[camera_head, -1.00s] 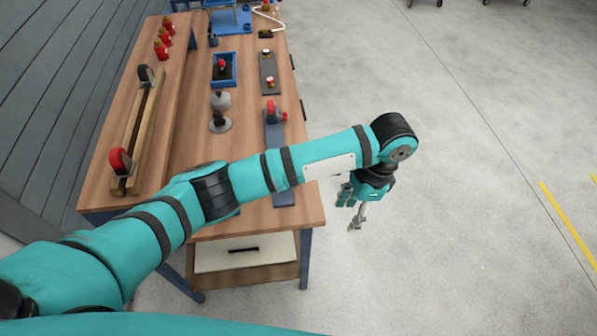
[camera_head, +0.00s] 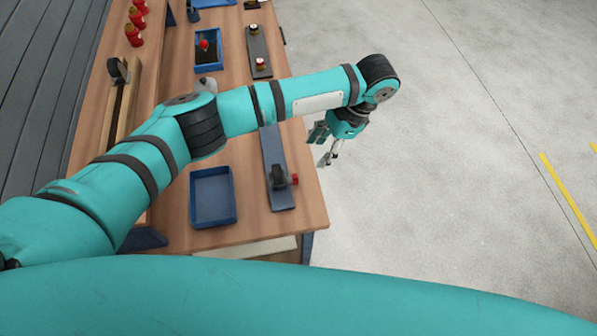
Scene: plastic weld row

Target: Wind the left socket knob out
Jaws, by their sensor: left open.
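My left gripper (camera_head: 328,145) hangs past the bench's right edge, over the grey floor. Its fingers are apart and nothing is between them. A dark plate (camera_head: 257,45) on the bench carries two small knobs, a far one (camera_head: 253,29) and a near one (camera_head: 260,64). A dark blue rail (camera_head: 273,150) lies nearer me, with a dark block (camera_head: 279,176) and a red knob (camera_head: 294,180) on its right. I cannot tell which of these is the left socket knob. My left arm hides part of the bench. My right gripper is not in view.
The wooden bench (camera_head: 255,226) has an empty blue tray (camera_head: 213,220) at the near end. A blue tray holding a red-topped thing (camera_head: 204,44) and several red bottles (camera_head: 134,36) stand farther back. Open floor (camera_head: 440,200) lies to the right.

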